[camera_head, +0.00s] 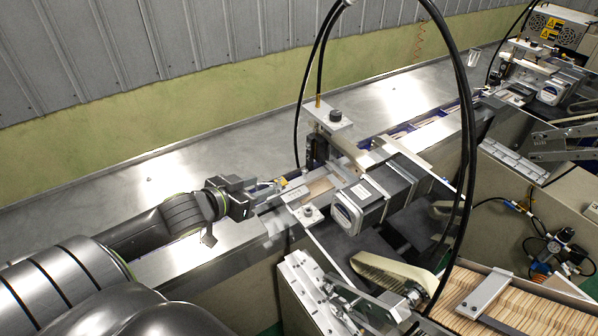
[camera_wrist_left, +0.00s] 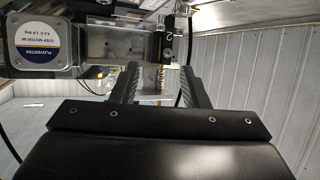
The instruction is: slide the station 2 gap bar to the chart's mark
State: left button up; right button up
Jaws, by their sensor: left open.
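My left gripper (camera_head: 280,184) reaches in from the left at the nearer station, over the steel deck. In the left wrist view the gripper (camera_wrist_left: 160,72) is open, its two dark fingers apart. Beyond and between the fingers is a metal plate (camera_wrist_left: 150,84) with small holes; I cannot tell whether the fingers touch it. The nearer station has a stepper motor (camera_head: 372,198) with a white round label, also in the left wrist view (camera_wrist_left: 40,46), and an upright metal bracket (camera_head: 328,118). I cannot tell which part is the gap bar, and no readable chart shows. My right gripper is out of view.
A similar station (camera_head: 540,75) stands at the far right. Black cables (camera_head: 470,110) arch over the nearer station. A tray of wooden sticks (camera_head: 520,305) lies at lower right. The steel deck (camera_head: 150,180) behind the arm is mostly clear. A clear cup (camera_head: 473,58) stands farther along.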

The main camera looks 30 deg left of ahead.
aim_at(304, 171)
pick_arm(q)
jog(key=p+x, duration=0.1)
jog(key=x, duration=1.5)
jog(key=shift+w+f, duration=0.3)
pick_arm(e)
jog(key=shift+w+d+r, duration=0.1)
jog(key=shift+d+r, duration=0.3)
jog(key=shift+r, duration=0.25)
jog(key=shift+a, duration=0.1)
pick_arm(q)
grip_shut()
